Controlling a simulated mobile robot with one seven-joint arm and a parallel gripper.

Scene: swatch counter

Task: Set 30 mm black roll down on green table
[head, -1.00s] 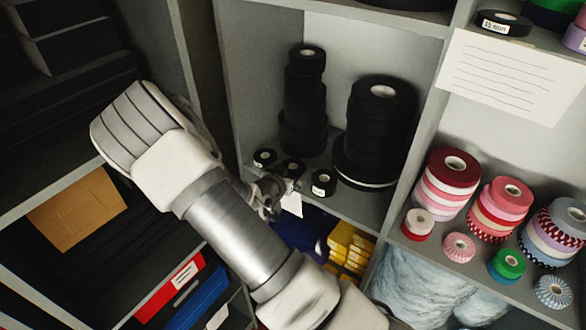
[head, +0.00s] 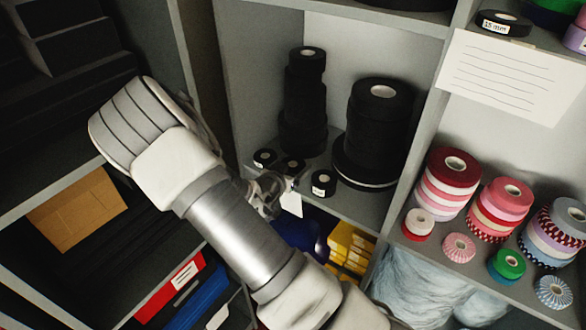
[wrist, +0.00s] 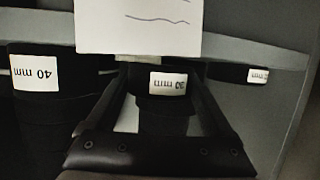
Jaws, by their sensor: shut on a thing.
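The 30 mm black roll (head: 291,165) is the middle of three small black rolls at the front of the middle shelf. Its label shows upside down between the fingers in the wrist view (wrist: 168,83). My gripper (head: 283,184) is shut on this roll from the front. In the wrist view (wrist: 165,100) its two dark fingers reach along both sides of the roll. I cannot tell whether the roll still touches the shelf. The green table is not in view.
A 40 mm roll (wrist: 40,72) and a thinner roll (wrist: 258,75) flank the held roll closely. Tall black stacks (head: 303,105) (head: 378,135) stand behind. A white card (head: 291,204) hangs at the shelf edge. Ribbon rolls (head: 450,185) fill the right shelf.

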